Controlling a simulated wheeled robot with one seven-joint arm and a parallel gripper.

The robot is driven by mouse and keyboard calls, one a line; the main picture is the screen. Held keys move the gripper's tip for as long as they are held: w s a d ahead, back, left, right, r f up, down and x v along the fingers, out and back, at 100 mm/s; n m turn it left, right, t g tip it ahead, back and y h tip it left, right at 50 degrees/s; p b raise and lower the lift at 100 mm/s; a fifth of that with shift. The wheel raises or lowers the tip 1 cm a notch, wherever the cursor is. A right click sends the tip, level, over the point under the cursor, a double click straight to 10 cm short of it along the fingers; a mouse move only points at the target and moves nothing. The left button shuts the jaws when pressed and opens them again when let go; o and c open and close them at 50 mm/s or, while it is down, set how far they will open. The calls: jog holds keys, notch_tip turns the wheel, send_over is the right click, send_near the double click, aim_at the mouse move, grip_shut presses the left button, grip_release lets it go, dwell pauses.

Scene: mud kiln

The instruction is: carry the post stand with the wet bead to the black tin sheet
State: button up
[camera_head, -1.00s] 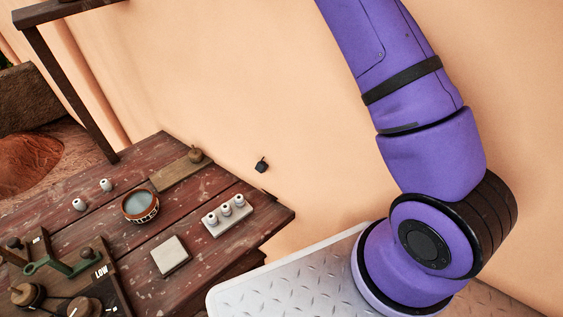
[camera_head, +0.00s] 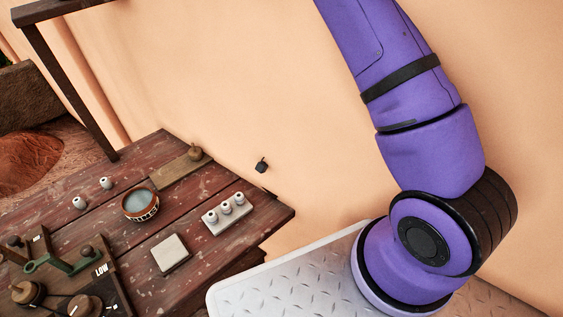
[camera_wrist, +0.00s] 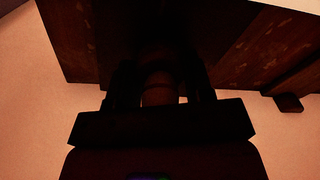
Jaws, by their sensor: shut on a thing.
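My gripper (camera_wrist: 160,98) shows only in the wrist view, very dark, with its two fingers closed around a rounded brownish thing. This seems to be part of the post stand (camera_wrist: 160,88), but the dim light hides its shape, and I cannot make out the wet bead. The gripper is outside the head view, where only my purple arm shows at the right. I cannot identify the black tin sheet in either view.
A control panel marked LOW (camera_head: 101,270) sits at lower left. Dark wood (camera_wrist: 240,50) spans the wrist view's top.

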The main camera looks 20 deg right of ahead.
jog(key=o, duration=1.3)
jog(key=shift+r, duration=0.1)
notch_tip(320, 180, up, 11)
jog(key=shift+f, duration=0.1)
jog(key=s+d+r+n+t+y, duration=0.1)
jog(key=s+r+n, duration=0.15)
jog(key=r, duration=0.85)
jog(key=s+d+r+n+t+y, duration=0.1)
jog(key=s+r+n+t, duration=0.15)
jog(key=r, duration=0.95)
jog(key=s+d+r+n, duration=0.1)
jog(key=s+r, duration=0.3)
jog(key=s, duration=0.1)
jog(key=s+d+r+n+t+h, duration=0.1)
jog(key=s+d+r, duration=0.1)
jog(key=s+r, duration=0.2)
jog(key=s+d+r+n+h, duration=0.1)
jog(key=s+r, duration=0.3)
jog(key=s, duration=0.3)
jog(key=shift+d+r+n+t, duration=0.2)
jog(key=shift+d+n+t, duration=0.15)
jog(key=shift+d+n, duration=0.05)
